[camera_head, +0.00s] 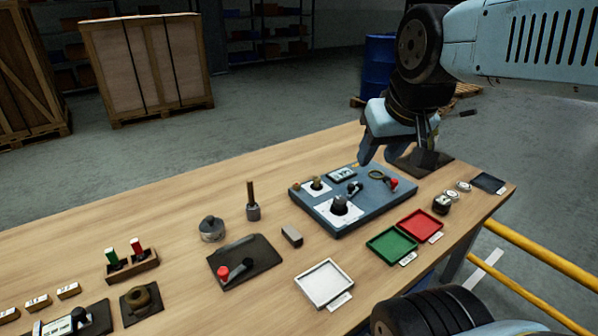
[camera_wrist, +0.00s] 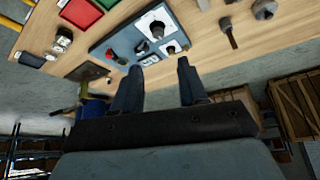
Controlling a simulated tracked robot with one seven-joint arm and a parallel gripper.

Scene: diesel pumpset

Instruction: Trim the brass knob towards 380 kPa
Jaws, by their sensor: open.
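The blue-grey control panel (camera_head: 325,221) lies on the wooden bench. A small brass-coloured knob (camera_head: 317,184) stands on a white plate at its back left. Beside it is another small brownish part (camera_head: 297,186). A larger black knob (camera_head: 340,204) sits on a white plate nearer the front. A small display (camera_head: 342,174) is at the panel's back edge; its reading is too small to make out. My gripper (camera_head: 379,155) is open and empty above the panel's back edge. In the wrist view, its two fingers (camera_wrist: 160,67) are apart, with the panel (camera_wrist: 128,43) beyond the tips.
A black lever (camera_head: 354,187), a yellow ring (camera_head: 376,174) and a red knob (camera_head: 393,184) rise from the panel. Green (camera_head: 385,257) and red (camera_head: 437,232) trays lie in front. A dark stand (camera_head: 427,160) is close right of my gripper.

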